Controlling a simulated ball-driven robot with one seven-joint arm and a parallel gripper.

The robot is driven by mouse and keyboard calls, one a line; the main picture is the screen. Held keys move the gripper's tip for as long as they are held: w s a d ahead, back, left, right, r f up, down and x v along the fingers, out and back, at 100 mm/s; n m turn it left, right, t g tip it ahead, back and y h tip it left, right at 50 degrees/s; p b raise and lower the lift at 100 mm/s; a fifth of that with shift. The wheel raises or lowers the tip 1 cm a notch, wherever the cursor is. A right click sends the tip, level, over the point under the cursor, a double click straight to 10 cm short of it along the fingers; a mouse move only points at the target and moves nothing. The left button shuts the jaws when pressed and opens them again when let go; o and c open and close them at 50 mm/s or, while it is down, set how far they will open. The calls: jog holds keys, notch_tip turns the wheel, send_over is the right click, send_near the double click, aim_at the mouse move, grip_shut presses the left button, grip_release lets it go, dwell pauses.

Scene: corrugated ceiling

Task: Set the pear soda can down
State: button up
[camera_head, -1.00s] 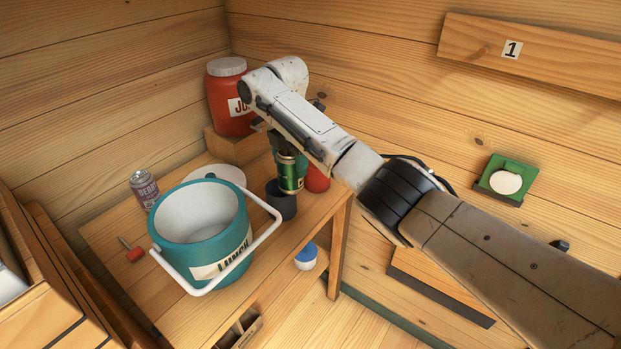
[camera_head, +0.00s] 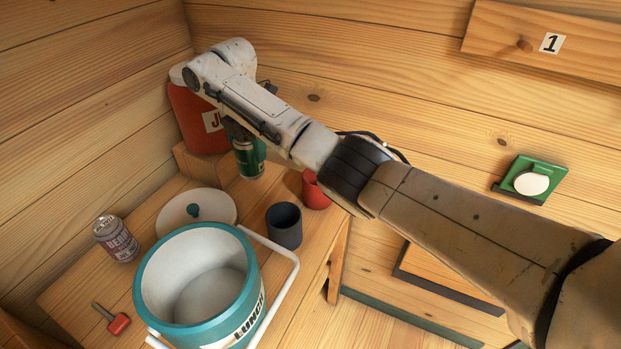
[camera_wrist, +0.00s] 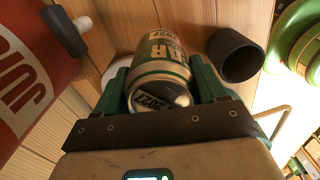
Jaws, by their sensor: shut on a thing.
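The pear soda can (camera_head: 249,160) is green with a silver end. In the wrist view the can (camera_wrist: 160,72) sits between the two green fingers of my gripper (camera_wrist: 163,85), which is shut on it. In the head view my gripper (camera_head: 243,136) points down and holds the can over the back part of the wooden table (camera_head: 160,285), in front of the red juice jug. The arm hides part of the gripper. I cannot tell whether the can's bottom touches the table.
A red jug (camera_head: 196,112) stands on a wooden block behind. A dark cup (camera_head: 284,226) and red cup (camera_head: 316,190) stand right of the can. A teal lunch pail (camera_head: 150,275), round lid (camera_head: 170,222), berry can (camera_head: 115,238) and red-handled tool (camera_head: 119,323) occupy the front and left.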

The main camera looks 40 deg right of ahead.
jog(key=s+d+p, duration=0.3)
jog(key=s+d, duration=0.9)
jog(key=d, duration=0.1)
notch_tip(320, 180, down, 7)
jog(key=shift+w+a, duration=0.25)
jog(key=shift+a, duration=0.05)
jog(key=shift+f, duration=0.25)
jog(key=shift+s+a+f+b, duration=0.1)
jog(key=shift+f+b, duration=0.2)
jog(key=shift+f, duration=0.05)
jog(key=o, duration=1.3)
jog(key=shift+f, duration=0.2)
jog(key=shift+r, duration=0.1)
notch_tip(320, 180, up, 14)
jog(key=p, duration=0.3)
jog(key=shift+f, duration=0.2)
